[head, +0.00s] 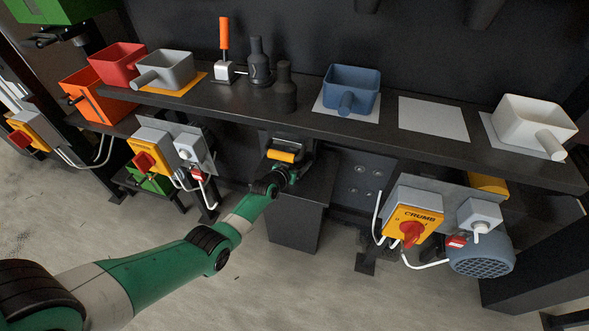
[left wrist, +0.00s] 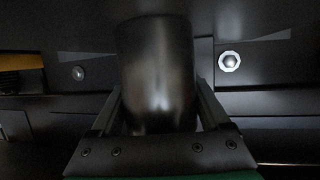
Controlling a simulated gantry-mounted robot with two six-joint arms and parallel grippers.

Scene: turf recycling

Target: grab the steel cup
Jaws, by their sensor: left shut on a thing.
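A dark, shiny metal cylinder, the steel cup (left wrist: 157,65), stands between the two fingers of my left gripper (left wrist: 158,92) in the left wrist view. The fingers are shut on it, one at each side. In the head view my left gripper (head: 287,152) is at the front of the dark bench, just below the shelf edge. The cup cannot be made out there. My right gripper is not in view.
The shelf (head: 420,143) overhangs the gripper. On it stand a red scoop (head: 117,62), grey scoop (head: 172,70), blue scoop (head: 351,88), white scoop (head: 533,120) and two dark bottles (head: 285,88). Switch boxes (head: 411,225) flank the bench. The floor in front is clear.

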